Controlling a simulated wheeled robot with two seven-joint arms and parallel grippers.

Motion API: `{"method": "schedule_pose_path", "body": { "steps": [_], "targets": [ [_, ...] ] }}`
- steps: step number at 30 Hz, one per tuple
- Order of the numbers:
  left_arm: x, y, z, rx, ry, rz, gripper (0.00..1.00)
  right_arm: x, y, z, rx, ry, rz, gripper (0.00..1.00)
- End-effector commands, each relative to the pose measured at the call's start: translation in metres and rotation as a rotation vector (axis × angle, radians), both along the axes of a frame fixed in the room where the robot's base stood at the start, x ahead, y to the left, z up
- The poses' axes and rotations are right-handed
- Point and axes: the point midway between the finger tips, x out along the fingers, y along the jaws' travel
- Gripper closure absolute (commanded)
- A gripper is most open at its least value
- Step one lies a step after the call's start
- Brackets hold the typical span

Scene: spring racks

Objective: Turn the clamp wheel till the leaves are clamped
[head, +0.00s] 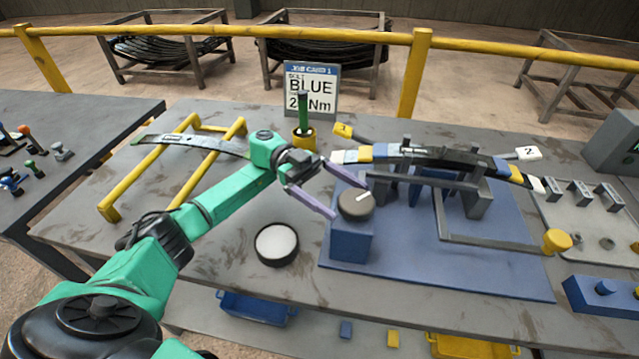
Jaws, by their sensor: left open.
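The clamp wheel (356,204) is a dark round knob with a pale mark, on top of a blue block (350,243) at the front left of the blue fixture plate (470,270). The leaves (440,156) lie as a dark curved stack with coloured end bands, across grey posts of the fixture. Whether they are pressed tight cannot be told. My left gripper (350,200) is open, with its purple fingers spread at the wheel's left and back sides. Contact with the wheel cannot be told. My right gripper is not in view.
A job card (313,90) reading BLUE stands behind a green-handled tool in a yellow holder (304,138). A yellow rack (125,195) holds a single leaf (190,143) at the left. A round white-topped puck (277,244) lies in front. A yellow-knobbed bar (557,241) is at the right.

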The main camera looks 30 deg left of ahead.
Motion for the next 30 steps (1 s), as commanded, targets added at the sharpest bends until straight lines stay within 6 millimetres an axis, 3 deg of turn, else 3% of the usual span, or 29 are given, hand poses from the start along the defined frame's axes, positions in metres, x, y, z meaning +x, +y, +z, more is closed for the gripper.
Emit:
{"method": "schedule_pose_path", "body": {
  "steps": [6, 12, 30],
  "targets": [
    [0.018, 0.054, -0.006, 0.0, -0.003, 0.005, 0.0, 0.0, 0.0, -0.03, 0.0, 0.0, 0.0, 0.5],
    [0.024, 0.079, -0.005, 0.001, 0.001, -0.001, 0.0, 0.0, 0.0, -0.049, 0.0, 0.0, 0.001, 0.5],
    [0.025, 0.083, -0.001, 0.0, 0.001, 0.0, 0.0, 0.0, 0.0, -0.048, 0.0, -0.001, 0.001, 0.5]
  ]
}}
